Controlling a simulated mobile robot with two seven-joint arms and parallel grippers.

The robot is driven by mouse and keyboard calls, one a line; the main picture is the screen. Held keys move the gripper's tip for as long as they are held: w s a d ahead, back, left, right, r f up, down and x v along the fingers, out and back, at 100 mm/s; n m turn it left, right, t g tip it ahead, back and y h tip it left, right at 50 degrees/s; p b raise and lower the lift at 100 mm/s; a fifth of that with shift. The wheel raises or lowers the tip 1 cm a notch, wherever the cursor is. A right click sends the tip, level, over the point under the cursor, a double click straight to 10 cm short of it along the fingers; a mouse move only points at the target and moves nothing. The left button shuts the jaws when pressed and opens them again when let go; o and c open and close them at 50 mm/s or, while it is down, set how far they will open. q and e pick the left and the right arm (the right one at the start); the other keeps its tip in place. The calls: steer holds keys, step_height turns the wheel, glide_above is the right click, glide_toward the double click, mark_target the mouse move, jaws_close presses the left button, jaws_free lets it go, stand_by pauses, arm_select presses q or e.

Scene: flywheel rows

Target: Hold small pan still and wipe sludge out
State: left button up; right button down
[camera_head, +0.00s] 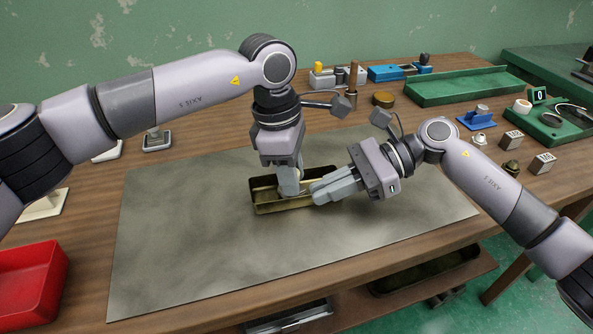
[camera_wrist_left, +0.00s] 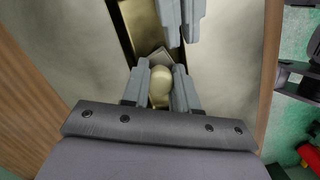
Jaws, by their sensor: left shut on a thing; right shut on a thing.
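The small pan (camera_head: 266,200) is a brass-coloured rectangular tray on the grey mat. It also shows in the left wrist view (camera_wrist_left: 138,22). My left gripper (camera_head: 290,192) points down into the pan, shut on a cream rounded thing (camera_wrist_left: 158,84), perhaps a wiper's handle. A pale grey flat piece (camera_wrist_left: 160,56) shows just beyond it inside the pan. My right gripper (camera_head: 318,192) comes in from the right and is shut at the pan's near right side, seemingly on its wall; the fingers hide the contact. I cannot make out sludge clearly.
The grey mat (camera_head: 180,245) is clear around the pan. A red bin (camera_head: 30,282) is at the left front. A green tray (camera_head: 460,88), a brass round tin (camera_head: 384,99) and small metal blocks (camera_head: 511,140) stand at the back and right. The bench's front edge is close.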

arm_select(q)
steer(key=shift+w+d, duration=0.2)
steer(key=shift+d, duration=0.75)
steer(key=shift+s+a+r, duration=0.1)
steer(key=shift+a+r, duration=0.05)
steer(key=shift+a, duration=0.3)
steer(key=shift+s+a, duration=0.1)
steer(key=shift+a, duration=0.45)
steer(key=shift+d+f, duration=0.2)
steer(key=shift+d, duration=0.3)
steer(key=shift+w, duration=0.25)
steer(key=shift+s, duration=0.15)
steer(key=shift+s, duration=0.15)
